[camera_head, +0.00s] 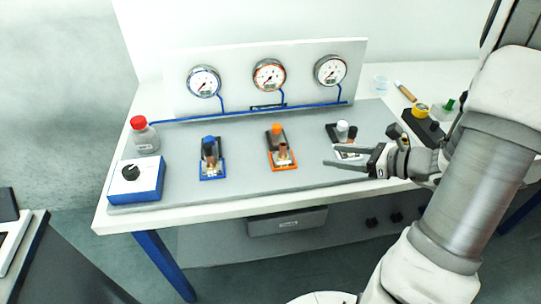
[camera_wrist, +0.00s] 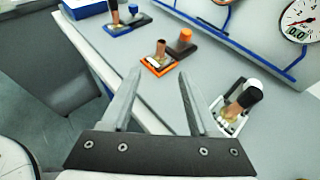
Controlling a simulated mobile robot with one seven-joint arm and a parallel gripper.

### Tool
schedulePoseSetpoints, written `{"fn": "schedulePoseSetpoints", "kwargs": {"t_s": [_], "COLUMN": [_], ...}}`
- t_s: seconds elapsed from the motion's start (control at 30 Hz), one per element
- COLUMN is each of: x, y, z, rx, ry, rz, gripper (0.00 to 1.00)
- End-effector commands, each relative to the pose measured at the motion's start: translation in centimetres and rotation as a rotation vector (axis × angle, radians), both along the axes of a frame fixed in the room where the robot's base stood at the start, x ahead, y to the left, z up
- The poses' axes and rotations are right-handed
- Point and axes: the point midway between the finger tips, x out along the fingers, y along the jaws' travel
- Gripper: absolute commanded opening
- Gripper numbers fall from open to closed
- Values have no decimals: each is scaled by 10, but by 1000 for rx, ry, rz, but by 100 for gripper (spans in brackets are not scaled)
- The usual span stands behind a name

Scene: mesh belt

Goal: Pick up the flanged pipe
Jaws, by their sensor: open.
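Three short copper-coloured pipe pieces stand upright on small fixtures on the grey bench panel. One pipe (camera_head: 283,153) is on the orange-edged base; it also shows in the wrist view (camera_wrist: 160,48). Another pipe (camera_head: 211,161) is on the blue-edged base, at the top of the wrist view (camera_wrist: 114,13). I cannot tell which is the flanged pipe.
Blue, orange (camera_head: 276,131) and white (camera_head: 342,127) caps stand beside the pipes. Behind is a panel with three gauges (camera_head: 269,76) and blue tubing. A yellow-topped device (camera_head: 421,113) is right.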

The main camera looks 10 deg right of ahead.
Motion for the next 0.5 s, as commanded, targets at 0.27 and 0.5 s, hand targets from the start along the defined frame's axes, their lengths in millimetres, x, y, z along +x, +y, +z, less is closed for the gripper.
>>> {"fn": "schedulePoseSetpoints", "kwargs": {"t_s": [0.27, 0.5], "x": [31, 64], "y": [33, 66], "z": [-19, -38], "rx": [6, 3], "ry": [1, 2], "rz": [7, 5], "gripper": [60, 60]}}
